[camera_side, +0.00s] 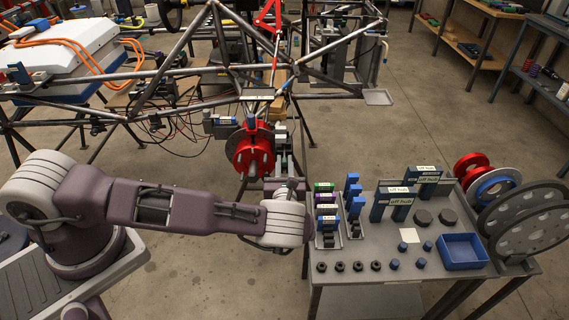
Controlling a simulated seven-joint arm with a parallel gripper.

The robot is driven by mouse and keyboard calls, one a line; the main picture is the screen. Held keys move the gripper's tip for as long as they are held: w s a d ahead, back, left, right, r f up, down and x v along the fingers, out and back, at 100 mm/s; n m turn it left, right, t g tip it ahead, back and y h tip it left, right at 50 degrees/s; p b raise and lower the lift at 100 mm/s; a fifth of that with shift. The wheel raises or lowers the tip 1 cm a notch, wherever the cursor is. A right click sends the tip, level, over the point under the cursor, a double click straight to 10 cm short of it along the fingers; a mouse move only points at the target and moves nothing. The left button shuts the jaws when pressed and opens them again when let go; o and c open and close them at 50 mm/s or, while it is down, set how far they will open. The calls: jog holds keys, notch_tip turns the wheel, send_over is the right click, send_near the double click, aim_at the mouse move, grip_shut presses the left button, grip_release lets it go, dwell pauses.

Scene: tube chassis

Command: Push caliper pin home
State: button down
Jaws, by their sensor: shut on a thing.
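A red hub with a brake disc (252,150) is mounted at the chassis corner, upright. Grey caliper parts (280,136) sit at its right side. My gripper (287,186) is just below and in front of these parts, past my white wrist, and mostly hidden by it. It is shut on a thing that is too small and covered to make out. I cannot pick out the caliper pin, nor tell how deep it sits or whether my gripper touches the caliper.
The tube chassis (180,75) spans the area behind. Open floor lies behind the table.

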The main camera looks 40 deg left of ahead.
jog(key=shift+x, duration=1.5)
jog(key=c, duration=1.3)
grip_release()
jog(key=v, duration=1.7)
jog(key=shift+s+d+r, duration=0.15)
jog(key=shift+d+r, duration=0.05)
grip_shut()
jog(key=x, duration=1.3)
jog(key=shift+a, duration=0.2)
